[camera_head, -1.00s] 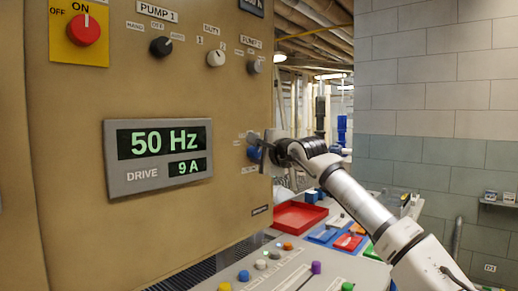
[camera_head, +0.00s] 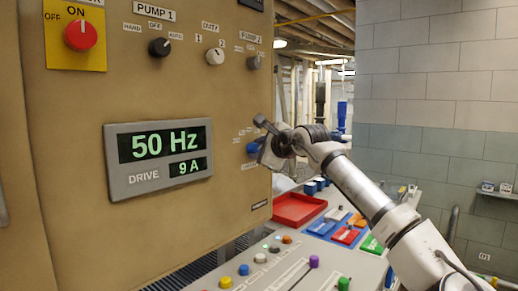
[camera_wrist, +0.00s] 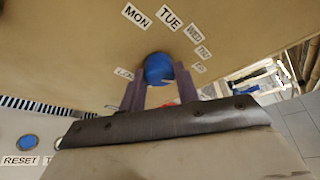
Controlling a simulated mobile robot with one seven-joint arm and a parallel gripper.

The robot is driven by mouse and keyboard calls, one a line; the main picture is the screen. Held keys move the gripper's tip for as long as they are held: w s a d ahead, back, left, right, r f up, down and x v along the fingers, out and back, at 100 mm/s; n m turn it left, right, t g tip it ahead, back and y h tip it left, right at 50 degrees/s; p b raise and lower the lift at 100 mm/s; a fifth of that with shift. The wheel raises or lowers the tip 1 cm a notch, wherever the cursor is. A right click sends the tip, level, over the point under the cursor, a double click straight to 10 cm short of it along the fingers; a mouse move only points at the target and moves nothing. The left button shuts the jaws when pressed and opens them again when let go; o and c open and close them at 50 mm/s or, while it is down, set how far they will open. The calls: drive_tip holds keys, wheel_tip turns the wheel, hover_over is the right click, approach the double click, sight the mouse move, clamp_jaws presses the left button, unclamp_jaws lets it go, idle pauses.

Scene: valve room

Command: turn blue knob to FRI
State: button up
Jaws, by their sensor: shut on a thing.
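The blue knob (camera_wrist: 158,68) is on the tan cabinet face, and its left part shows in the head view (camera_head: 253,147). Day labels run around it in the wrist view: MON (camera_wrist: 137,17), TUE (camera_wrist: 171,18), WED (camera_wrist: 194,33), THU (camera_wrist: 203,52), and a small one below that is hard to read. My gripper (camera_wrist: 160,80) is shut on the knob, one finger on each side of it. In the head view my gripper (camera_head: 268,142) is tilted against the cabinet. The knob's pointer is hidden, so I cannot tell its setting.
The drive display (camera_head: 160,155) reads 50 Hz and 9 A. Pump knobs and a red knob (camera_head: 80,35) sit higher on the cabinet. Below is a sloped console with sliders and buttons (camera_head: 290,262), and a red tray (camera_head: 299,209) lies behind it.

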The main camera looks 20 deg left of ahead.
drive_tip(key=o, duration=1)
drive_tip(key=b+v, duration=0.3)
drive_tip(key=v, duration=1)
drive_tip(key=shift+s+d+r, duration=0.15)
drive_tip(key=shift+s+d, duration=0.15)
